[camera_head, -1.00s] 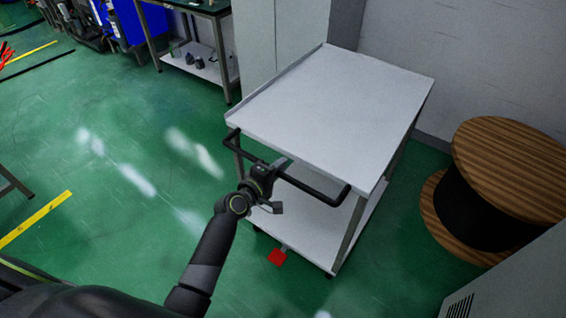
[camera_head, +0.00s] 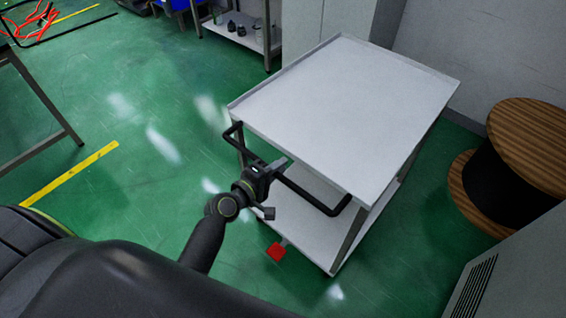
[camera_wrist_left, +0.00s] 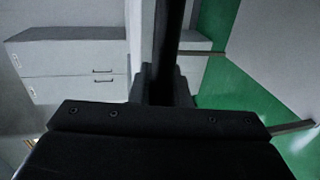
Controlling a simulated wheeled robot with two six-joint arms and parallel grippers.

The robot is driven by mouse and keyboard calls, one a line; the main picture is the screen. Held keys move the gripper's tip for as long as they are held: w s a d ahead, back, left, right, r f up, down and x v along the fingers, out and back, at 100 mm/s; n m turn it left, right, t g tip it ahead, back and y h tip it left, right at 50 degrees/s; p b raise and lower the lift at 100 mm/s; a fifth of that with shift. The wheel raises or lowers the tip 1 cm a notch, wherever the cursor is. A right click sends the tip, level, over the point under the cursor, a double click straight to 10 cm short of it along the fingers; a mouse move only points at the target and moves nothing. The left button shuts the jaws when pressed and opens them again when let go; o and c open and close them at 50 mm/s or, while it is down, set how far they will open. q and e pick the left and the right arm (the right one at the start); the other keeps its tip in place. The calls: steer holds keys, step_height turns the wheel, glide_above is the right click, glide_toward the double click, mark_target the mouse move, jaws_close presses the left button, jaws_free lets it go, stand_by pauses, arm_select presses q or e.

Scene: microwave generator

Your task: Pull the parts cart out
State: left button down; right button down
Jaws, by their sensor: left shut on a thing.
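The parts cart (camera_head: 345,100) is a two-shelf cart with a light grey top and a black bar handle (camera_head: 312,198) on its near side. A red pedal (camera_head: 276,252) shows low at its front. My left gripper (camera_head: 272,176) is shut on the handle, near the middle of the bar. In the left wrist view the dark handle bar (camera_wrist_left: 170,45) runs up from between the jaws, and the fingertips are mostly hidden. My right gripper is not in view.
A wooden cable spool (camera_head: 510,165) stands right of the cart, with a grey vented cabinet (camera_head: 520,270) in front of it. A grey cabinet (camera_head: 305,30) and wall are behind. A workbench (camera_head: 245,35) stands at back left.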

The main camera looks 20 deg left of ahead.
arm_select(q)
steer(key=shift+s+a+f, duration=0.1)
steer(key=shift+s, duration=0.2)
steer(key=c, duration=1.4)
jaws_free()
steer(key=shift+o, duration=0.2)
steer(key=b+v, duration=0.2)
steer(key=v, duration=1.5)
steer(key=shift+s+b, duration=0.15)
steer(key=shift+b, duration=0.2)
steer(key=shift+a, duration=0.1)
